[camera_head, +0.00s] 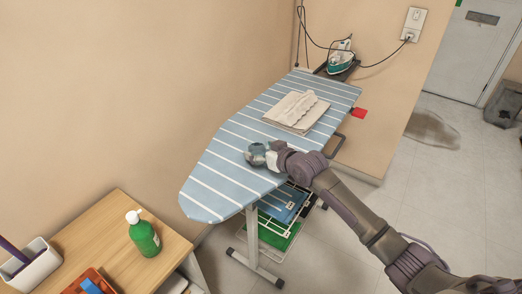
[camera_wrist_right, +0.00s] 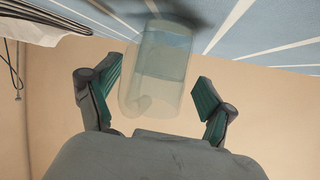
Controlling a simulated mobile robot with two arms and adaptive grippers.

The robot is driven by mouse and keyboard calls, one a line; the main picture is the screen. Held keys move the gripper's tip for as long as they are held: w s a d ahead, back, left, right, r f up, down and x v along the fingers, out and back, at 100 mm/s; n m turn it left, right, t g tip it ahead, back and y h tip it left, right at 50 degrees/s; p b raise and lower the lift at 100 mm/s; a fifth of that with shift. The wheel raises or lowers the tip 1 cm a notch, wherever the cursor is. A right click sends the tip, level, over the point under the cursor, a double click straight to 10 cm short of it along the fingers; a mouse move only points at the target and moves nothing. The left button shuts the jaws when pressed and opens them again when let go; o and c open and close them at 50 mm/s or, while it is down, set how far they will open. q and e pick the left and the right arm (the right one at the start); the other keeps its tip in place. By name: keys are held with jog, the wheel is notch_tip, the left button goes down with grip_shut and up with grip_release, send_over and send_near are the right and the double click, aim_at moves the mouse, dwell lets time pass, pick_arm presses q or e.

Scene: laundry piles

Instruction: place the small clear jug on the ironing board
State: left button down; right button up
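The small clear jug (camera_wrist_right: 160,65) shows in the right wrist view as a pale, see-through vessel between the fingers of my right gripper (camera_wrist_right: 158,95). The green-padded fingers are spread, with a gap on each side of the jug. The blue-and-white striped ironing board (camera_head: 215,185) stands along the wall, and its stripes also show behind the jug in the wrist view (camera_wrist_right: 275,25). In the head view my right gripper (camera_head: 262,156) is over the board's middle and largely hides the jug. I cannot tell exactly how the jug's base meets the board. My left gripper is not in view.
A folded beige cloth (camera_head: 297,110) lies on the board behind my right gripper. An iron (camera_head: 341,58) with a cord sits at the far end. A wooden table with a green bottle (camera_head: 144,236) stands at lower left. The board's near end is clear.

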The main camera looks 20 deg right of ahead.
jog(key=shift+r, duration=0.2)
jog(key=shift+s+d, duration=0.1)
jog(key=shift+s, duration=0.2)
jog(key=b+v, duration=0.1)
jog(key=v, duration=1)
jog(key=shift+s, duration=0.2)
jog(key=shift+r, duration=0.1)
